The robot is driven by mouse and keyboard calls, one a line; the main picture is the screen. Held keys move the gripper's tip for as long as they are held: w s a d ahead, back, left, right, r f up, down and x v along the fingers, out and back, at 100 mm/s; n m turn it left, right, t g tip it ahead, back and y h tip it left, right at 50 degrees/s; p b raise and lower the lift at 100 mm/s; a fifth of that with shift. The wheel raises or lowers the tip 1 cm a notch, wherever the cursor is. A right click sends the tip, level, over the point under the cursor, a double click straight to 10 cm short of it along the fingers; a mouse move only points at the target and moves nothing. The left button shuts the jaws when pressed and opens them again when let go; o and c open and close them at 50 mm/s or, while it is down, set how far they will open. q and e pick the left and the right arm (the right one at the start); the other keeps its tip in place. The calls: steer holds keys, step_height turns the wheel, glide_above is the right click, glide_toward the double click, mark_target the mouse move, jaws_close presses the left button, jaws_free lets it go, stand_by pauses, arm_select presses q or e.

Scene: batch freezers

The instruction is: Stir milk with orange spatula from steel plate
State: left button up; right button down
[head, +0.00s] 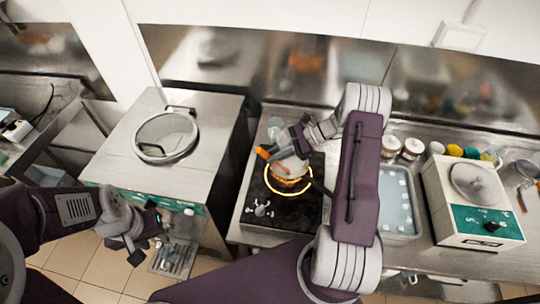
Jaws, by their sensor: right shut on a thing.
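A pot (291,170) stands on the black hob (262,213), inside a glowing orange ring. Its inside looks pale, but the milk cannot be made out clearly. My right gripper (284,149) is over the pot's far rim, shut on the orange spatula (263,153). An orange end of the spatula sticks out to the left of the gripper; its other end is hidden by the gripper and pot. My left gripper (146,248) is low at the left, empty, with its fingers apart, in front of the steel freezer. I cannot make out the steel plate.
The steel batch freezer (118,160) with a round lid stands left of the hob. Right of my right arm are a tray of blue liquid (411,219), several jars and a white-green scale (474,205). Tiled floor lies in front.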

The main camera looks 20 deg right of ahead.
steer(key=shift+w+d, duration=0.35)
steer(key=shift+w, duration=0.45)
steer(key=shift+s+a+r+p, duration=0.1)
steer(key=shift+a+r+p, duration=0.15)
steer(key=shift+r+p, duration=0.35)
steer(key=a+r+p, duration=0.4)
steer(key=r+p, duration=0.1)
steer(key=r, duration=0.1)
steer(key=shift+a+r, duration=0.25)
steer(key=shift+r, duration=0.15)
step_height(320, 180, up, 5)
steer(key=p, duration=0.4)
